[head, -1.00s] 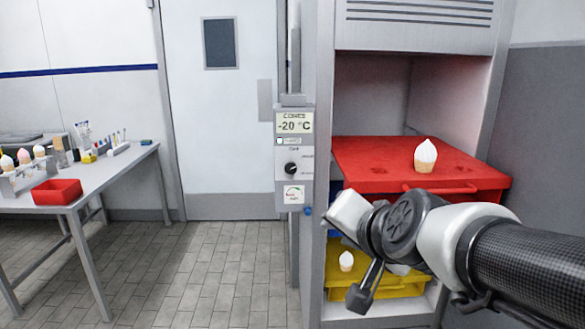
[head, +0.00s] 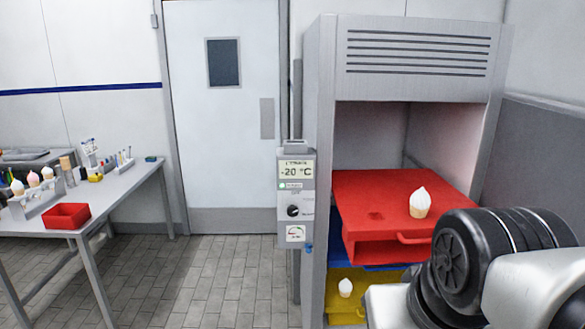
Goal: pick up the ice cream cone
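An ice cream cone (head: 420,203) with a white swirl and a tan cup stands upright on the red drawer (head: 365,190) in the open freezer cabinet. A second, similar cone (head: 345,288) stands lower down on the yellow drawer (head: 350,304). My arm fills the lower right of the head view, in front of the cabinet. It covers the right part of the red and yellow drawers. My gripper is out of the frame, so its state does not show.
A blue drawer (head: 378,267) lies between the red and yellow ones. A control panel (head: 296,198) reading -20 °C is on the cabinet's left side. A table (head: 115,192) at the left holds a red bin (head: 66,216) and several cones in a rack. The floor between is clear.

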